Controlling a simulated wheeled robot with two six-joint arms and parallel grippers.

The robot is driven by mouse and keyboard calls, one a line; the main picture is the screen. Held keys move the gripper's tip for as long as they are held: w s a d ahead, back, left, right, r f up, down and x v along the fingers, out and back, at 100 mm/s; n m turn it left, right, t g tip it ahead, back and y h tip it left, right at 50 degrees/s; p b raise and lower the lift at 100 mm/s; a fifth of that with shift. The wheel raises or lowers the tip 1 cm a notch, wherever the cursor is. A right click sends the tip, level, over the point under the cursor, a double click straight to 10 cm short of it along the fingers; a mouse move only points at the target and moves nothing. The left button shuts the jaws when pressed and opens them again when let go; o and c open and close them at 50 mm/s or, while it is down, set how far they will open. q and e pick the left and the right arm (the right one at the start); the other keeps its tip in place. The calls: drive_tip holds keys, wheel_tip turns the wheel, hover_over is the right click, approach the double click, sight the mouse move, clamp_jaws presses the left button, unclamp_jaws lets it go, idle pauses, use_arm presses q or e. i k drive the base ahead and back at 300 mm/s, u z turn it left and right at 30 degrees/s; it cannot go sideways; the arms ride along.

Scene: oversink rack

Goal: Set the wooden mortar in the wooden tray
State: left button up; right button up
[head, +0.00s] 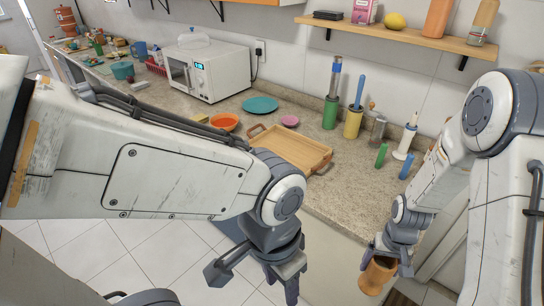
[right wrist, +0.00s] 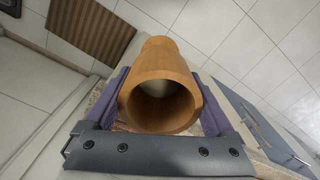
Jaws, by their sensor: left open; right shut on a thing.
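The wooden mortar (head: 377,275) is in my right gripper (head: 386,262) at the lower right of the head view, held out in front of the counter over the floor. In the right wrist view the mortar (right wrist: 160,90) sits between the two purple fingers, its round opening facing the camera. The wooden tray (head: 293,150) lies on the counter near the middle, partly hidden by my left arm. Its visible inside looks empty. My left gripper (head: 270,280) is open and empty, pointing down in front of the counter.
An orange bowl (head: 225,122), a teal plate (head: 260,104) and a pink dish (head: 290,121) lie behind the tray. Green (head: 330,113) and yellow (head: 353,122) holders stand at the wall. A green (head: 381,156) and a blue (head: 405,168) upright item stand right of the tray.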

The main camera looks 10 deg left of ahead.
sight(287, 152)
drive_tip(key=u, duration=2.05)
drive_tip(key=i, duration=0.85)
drive_tip(key=z, duration=0.8)
